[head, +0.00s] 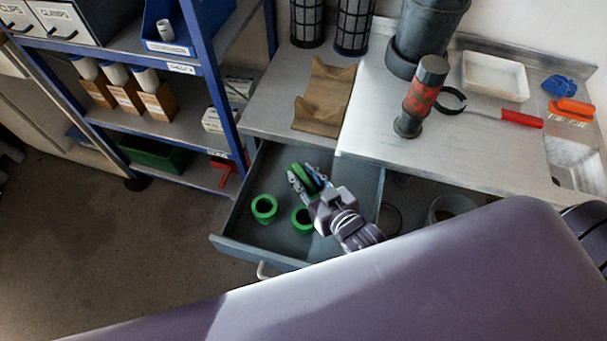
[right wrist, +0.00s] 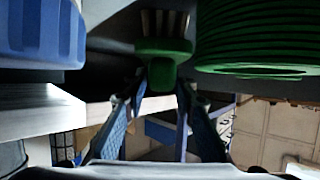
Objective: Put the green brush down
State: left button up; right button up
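The green brush (head: 302,173) is inside the open drawer, toward its back edge. In the right wrist view the brush (right wrist: 161,60) shows its green body and pale bristles between my fingertips. My right gripper (head: 306,178) reaches into the drawer, with a finger on each side of the brush. In the right wrist view the fingertips (right wrist: 161,92) meet the brush's sides, so the gripper looks shut on it. Whether the brush touches the drawer floor is hidden. My left gripper is not in view.
Two green rings (head: 264,209) (head: 302,220) lie in the drawer (head: 240,238), near the gripper. The steel worktop (head: 390,155) above holds a brown cradle (head: 324,97), a red and grey cylinder (head: 421,97), a white tray (head: 495,77) and an orange brush (head: 572,108). A blue shelf stands left.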

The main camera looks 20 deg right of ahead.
jog(key=shift+o, duration=0.6)
jog(key=shift+r, duration=0.1)
jog(key=v, duration=1.2)
jog(key=shift+w, duration=0.1)
